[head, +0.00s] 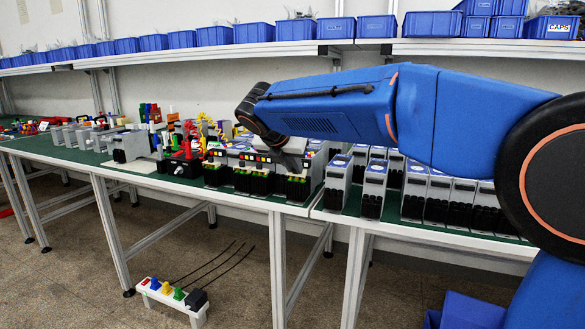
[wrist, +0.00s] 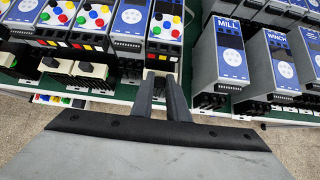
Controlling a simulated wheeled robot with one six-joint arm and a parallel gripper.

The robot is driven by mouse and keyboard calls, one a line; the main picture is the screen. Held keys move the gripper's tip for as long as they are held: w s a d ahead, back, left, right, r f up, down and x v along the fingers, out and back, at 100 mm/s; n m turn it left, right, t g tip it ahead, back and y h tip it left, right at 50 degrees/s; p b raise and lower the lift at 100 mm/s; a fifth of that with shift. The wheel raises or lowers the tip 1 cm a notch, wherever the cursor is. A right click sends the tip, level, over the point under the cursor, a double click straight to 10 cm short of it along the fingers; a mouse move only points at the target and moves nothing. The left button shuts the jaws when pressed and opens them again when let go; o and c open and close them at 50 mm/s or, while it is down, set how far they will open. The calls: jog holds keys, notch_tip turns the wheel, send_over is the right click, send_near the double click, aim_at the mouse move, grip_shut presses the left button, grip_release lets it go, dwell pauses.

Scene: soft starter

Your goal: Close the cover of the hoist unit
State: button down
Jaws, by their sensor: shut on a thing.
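My gripper (head: 286,163) reaches down to the front of a grey unit with coloured buttons at the right end of the middle row. In the wrist view its two dark fingers (wrist: 160,80) meet the lower front of that unit (wrist: 165,30). They are closed on a small part there, which appears to be the cover; the fingers hide most of it. I cannot read a HOIST label, so I cannot confirm that this is the hoist unit. How far the cover stands open is hidden.
Similar button units (wrist: 92,20) stand close on the left. The MILL unit (wrist: 224,55) and WINCH unit (wrist: 283,62) stand on the right, past a narrow gap. Blue bins (head: 254,32) line the shelf behind.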

jog(key=shift+w+r, duration=0.1)
dwell(0.5)
jog(key=c, duration=1.7)
grip_release()
jog(key=v, duration=1.7)
jog(key=shift+r, duration=0.25)
